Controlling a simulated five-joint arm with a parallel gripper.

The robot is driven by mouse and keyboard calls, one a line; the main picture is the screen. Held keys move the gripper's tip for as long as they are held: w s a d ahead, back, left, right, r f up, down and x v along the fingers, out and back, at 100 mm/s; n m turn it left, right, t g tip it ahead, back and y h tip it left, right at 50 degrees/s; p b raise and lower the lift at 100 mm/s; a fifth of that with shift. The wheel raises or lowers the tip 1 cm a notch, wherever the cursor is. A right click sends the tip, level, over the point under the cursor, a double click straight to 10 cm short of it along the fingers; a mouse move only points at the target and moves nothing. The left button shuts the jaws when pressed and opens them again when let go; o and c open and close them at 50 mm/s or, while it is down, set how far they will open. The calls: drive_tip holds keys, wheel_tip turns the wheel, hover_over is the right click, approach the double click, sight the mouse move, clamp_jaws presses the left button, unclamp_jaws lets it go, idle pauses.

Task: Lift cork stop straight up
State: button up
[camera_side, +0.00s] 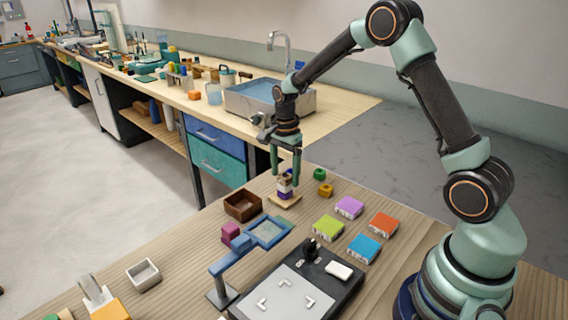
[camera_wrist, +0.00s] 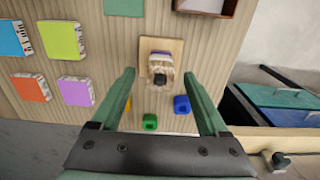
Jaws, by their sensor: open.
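A small stack stands on a square wooden base (camera_side: 285,200) on the table. It shows purple and white bands and a tan, cork-coloured part (camera_wrist: 160,65); in the wrist view a dark tip shows beside the tan part. I cannot tell for certain which part is the cork stop. My gripper (camera_side: 287,172) points down over the stack, with its fingertips around or just above the top. In the wrist view my open gripper (camera_wrist: 159,74) has one green finger on each side of the stack, with gaps on both sides. Nothing is held.
A brown open box (camera_side: 243,205) is left of the stack. A blue-framed magnifier stand (camera_side: 268,232) is in front. A green nut (camera_side: 319,174) and a yellow one (camera_side: 326,190) lie to the right, a blue piece (camera_wrist: 182,104) nearby. Several coloured blocks (camera_side: 349,207) lie farther right.

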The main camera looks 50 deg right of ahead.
clamp_jaws()
wheel_tip(320, 180, up, 20)
idle(0.8)
